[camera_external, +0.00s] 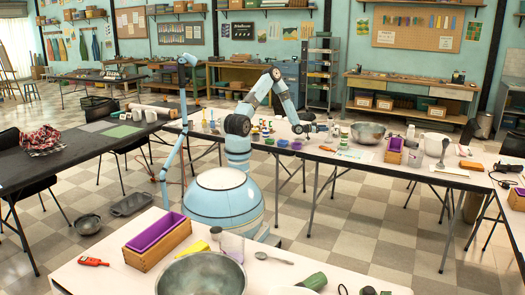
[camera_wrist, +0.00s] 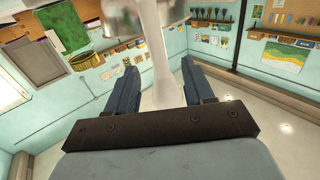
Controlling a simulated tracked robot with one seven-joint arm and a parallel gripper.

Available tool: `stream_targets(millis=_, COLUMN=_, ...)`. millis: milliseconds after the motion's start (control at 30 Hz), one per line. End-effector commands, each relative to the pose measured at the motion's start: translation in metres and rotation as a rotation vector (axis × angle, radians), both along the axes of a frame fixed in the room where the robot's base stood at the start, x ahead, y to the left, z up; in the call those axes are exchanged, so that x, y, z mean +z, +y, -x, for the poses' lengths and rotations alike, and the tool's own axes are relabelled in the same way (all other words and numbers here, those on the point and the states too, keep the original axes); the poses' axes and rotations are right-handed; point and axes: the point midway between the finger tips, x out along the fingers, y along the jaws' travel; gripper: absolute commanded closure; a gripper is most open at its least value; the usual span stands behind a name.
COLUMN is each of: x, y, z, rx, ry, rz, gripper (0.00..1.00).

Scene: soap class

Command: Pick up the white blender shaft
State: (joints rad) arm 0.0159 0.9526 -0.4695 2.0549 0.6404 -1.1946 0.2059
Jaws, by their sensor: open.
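The white blender shaft (camera_wrist: 162,65) is in the wrist view, a pale, slim, upright-looking shape with a wider, blurred part at the top edge. My gripper (camera_wrist: 152,82) is open, with one dark finger on each side of the shaft. In the external view my gripper (camera_external: 309,128) is small, low over the far worktable (camera_external: 350,155). I cannot clearly pick out the shaft there.
Several bottles and jars stand close around my gripper on the far worktable. A grey bowl (camera_external: 368,132) and a purple-lined wooden box (camera_external: 394,150) are to its right. The near table holds a large metal bowl (camera_external: 201,274) and another purple-lined box (camera_external: 157,240).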

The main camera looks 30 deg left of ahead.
Motion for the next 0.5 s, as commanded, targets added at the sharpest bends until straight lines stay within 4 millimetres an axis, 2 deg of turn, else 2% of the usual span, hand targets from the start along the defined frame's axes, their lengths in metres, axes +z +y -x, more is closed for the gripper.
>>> stream_targets(millis=100, x=-0.009, y=0.000, z=0.000, rx=0.000, ry=0.000, rz=0.000, gripper=0.48)
stream_targets(millis=233, x=-0.012, y=-0.002, z=-0.001, rx=-0.001, ry=-0.001, rz=0.000, gripper=0.48)
stream_targets(millis=500, x=-0.012, y=-0.029, z=-0.021, rx=0.000, ry=-0.001, rz=0.000, gripper=0.48)
